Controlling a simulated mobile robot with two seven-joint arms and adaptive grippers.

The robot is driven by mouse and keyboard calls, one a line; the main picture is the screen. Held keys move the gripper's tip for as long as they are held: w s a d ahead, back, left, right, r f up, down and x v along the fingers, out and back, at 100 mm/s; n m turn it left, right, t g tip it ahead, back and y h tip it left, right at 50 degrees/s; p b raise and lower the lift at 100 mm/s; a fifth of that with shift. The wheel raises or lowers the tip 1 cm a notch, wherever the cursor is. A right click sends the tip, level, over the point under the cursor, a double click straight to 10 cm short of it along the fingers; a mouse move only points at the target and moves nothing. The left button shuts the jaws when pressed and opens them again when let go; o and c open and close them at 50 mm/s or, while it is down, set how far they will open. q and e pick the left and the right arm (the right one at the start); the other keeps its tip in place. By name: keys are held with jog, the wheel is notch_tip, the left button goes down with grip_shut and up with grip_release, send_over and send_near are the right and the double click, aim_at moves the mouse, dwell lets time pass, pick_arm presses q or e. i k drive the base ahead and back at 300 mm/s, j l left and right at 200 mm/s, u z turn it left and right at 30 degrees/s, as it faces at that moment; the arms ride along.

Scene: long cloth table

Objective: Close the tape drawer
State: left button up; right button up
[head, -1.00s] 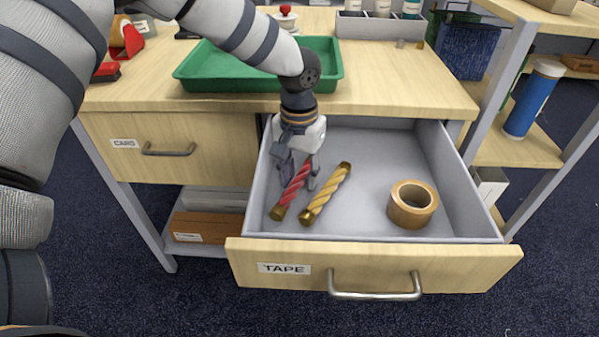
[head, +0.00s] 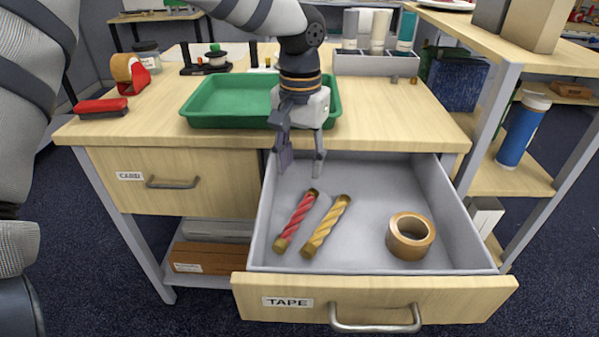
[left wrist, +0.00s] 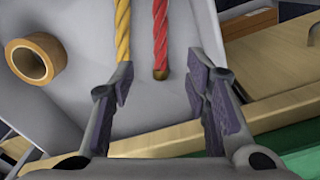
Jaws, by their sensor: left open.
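The tape drawer (head: 375,296) stands pulled out at the right of the desk, with a "TAPE" label and a metal bar handle (head: 375,322) on its front. Inside lie a red twisted rod (head: 296,222), a yellow twisted rod (head: 326,227) and a roll of brown tape (head: 410,237). They also show in the left wrist view as the red rod (left wrist: 160,40), yellow rod (left wrist: 122,30) and tape roll (left wrist: 34,60). My left gripper (head: 301,170) is open and empty above the back of the drawer, apart from the rods. My right gripper is not in view.
A shut "CARD" drawer (head: 172,183) is to the left. A green tray (head: 225,103) sits on the desk top (head: 130,133), with a red stapler (head: 101,107) and tape dispenser (head: 128,72) at left. A shelf unit (head: 487,120) with a blue bottle (head: 522,130) stands right.

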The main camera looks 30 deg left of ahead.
aim_at(353, 283)
jog(key=k, duration=1)
